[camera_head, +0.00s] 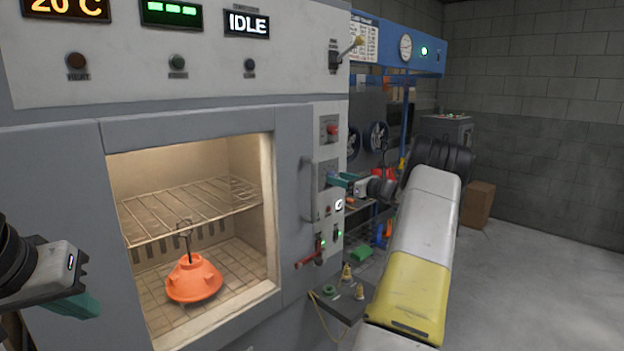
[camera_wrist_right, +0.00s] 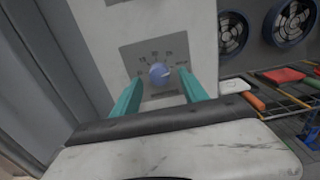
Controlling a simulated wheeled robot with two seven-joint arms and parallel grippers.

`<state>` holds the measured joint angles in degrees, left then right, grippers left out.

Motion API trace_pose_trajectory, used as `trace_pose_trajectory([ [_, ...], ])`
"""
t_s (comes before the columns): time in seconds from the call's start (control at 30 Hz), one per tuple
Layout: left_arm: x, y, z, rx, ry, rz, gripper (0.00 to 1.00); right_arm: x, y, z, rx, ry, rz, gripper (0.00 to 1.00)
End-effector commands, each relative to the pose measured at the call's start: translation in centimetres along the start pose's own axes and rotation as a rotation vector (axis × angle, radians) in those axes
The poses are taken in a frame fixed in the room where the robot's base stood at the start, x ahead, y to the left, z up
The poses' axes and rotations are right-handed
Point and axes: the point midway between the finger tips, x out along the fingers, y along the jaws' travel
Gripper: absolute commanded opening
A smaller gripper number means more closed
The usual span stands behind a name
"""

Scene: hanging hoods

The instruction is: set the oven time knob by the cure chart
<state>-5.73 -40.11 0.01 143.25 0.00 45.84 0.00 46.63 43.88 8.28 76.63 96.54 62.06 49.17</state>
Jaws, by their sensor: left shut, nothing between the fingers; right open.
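The oven (camera_head: 60,150) stands at the left with a narrow control panel (camera_head: 328,112) beside its window. In the right wrist view a round blue knob (camera_wrist_right: 159,73) sits on a grey dial plate (camera_wrist_right: 150,52) with printed marks too small to read surely. My right gripper (camera_wrist_right: 160,92) is open, its two teal fingers on either side of the knob; I cannot tell whether they touch it. In the head view my right gripper (camera_head: 338,180) is at the panel and hides the knob. My left gripper (camera_head: 88,306) is shut and empty, low at the left. A chart (camera_head: 364,40) hangs behind the oven, partly hidden.
An orange hood (camera_head: 194,278) hangs inside the oven below a wire rack (camera_head: 190,208). A red knob (camera_head: 332,130) is above my right gripper, and a red-handled lever (camera_head: 308,259) sticks out below. Open floor (camera_head: 540,270) lies at the right.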

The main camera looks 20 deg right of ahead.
Motion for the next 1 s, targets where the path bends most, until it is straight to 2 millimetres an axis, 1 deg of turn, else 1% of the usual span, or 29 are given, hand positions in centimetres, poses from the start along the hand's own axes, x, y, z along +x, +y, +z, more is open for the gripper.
trace_pose_trajectory([
  [0.03, 0.00, 0.00, 0.00, 0.000, 0.000, 0.000, 0.00, 0.61, 0.06, 0.02, -0.001, 0.000, 0.002, 0.51],
  [0.13, 0.00, 0.00, 0.00, 0.000, 0.000, 0.000, 0.00, 1.19, 0.02, -0.04, -0.001, 0.001, 0.000, 0.51],
  [0.4, 0.00, 0.00, 0.00, 0.000, 0.000, 0.000, 0.00, 1.40, 0.00, -0.02, -0.001, 0.001, 0.000, 0.51],
  [0.43, 0.00, 0.00, 0.00, 0.000, 0.000, 0.000, 0.00, 1.40, 0.01, -0.02, -0.001, 0.001, 0.000, 0.49],
  [0.57, 0.00, 0.00, 0.00, 0.000, 0.000, 0.000, 0.00, 1.39, 0.02, -0.01, -0.001, 0.001, 0.000, 0.24],
  [0.6, 0.00, 0.00, 0.00, 0.000, 0.000, 0.000, 0.00, 1.39, 0.02, 0.00, -0.001, 0.001, 0.000, 0.16],
  [0.67, 0.00, 0.00, 0.00, 0.000, 0.000, 0.000, 0.00, 1.39, 0.02, 0.00, -0.001, 0.001, 0.000, 0.04],
  [0.7, 0.00, 0.00, 0.00, 0.000, 0.000, 0.000, 0.00, 1.39, 0.02, 0.00, -0.001, 0.000, 0.000, 0.00],
  [1.0, 0.00, 0.00, 0.00, 0.000, 0.000, 0.000, 0.00, 1.38, 0.01, 0.03, -0.027, 0.000, 0.000, 0.00],
])
